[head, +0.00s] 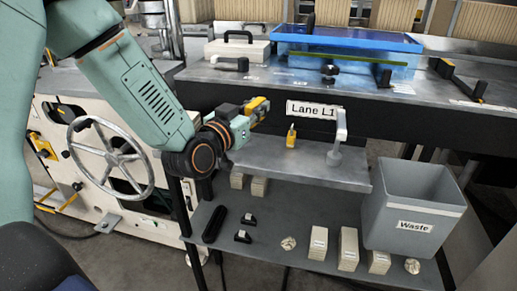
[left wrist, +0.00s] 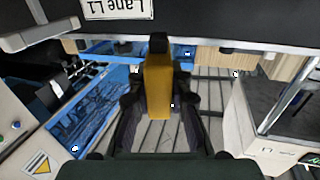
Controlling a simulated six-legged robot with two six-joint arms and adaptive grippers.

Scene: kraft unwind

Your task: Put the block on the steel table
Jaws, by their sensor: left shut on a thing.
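My left gripper (head: 249,111) is shut on a yellow-orange block (head: 259,107). In the left wrist view the block (left wrist: 158,92) stands between the two dark fingers of my left gripper (left wrist: 158,103), with a black piece at its far end. The gripper holds it raised, beside the Lane L1 sign in the head view. A grey steel table (head: 235,158) has its upper top below and in front of the gripper, with a lower shelf (head: 270,235) under it. The block looks apart from that top. My right gripper is not in view.
On the upper top stand a small yellow bottle (head: 291,137) and a grey post (head: 336,145). A grey waste bin (head: 410,205) is at right. The lower shelf carries pale blocks (head: 348,248), crumpled balls and black parts. The left part of the upper top is clear.

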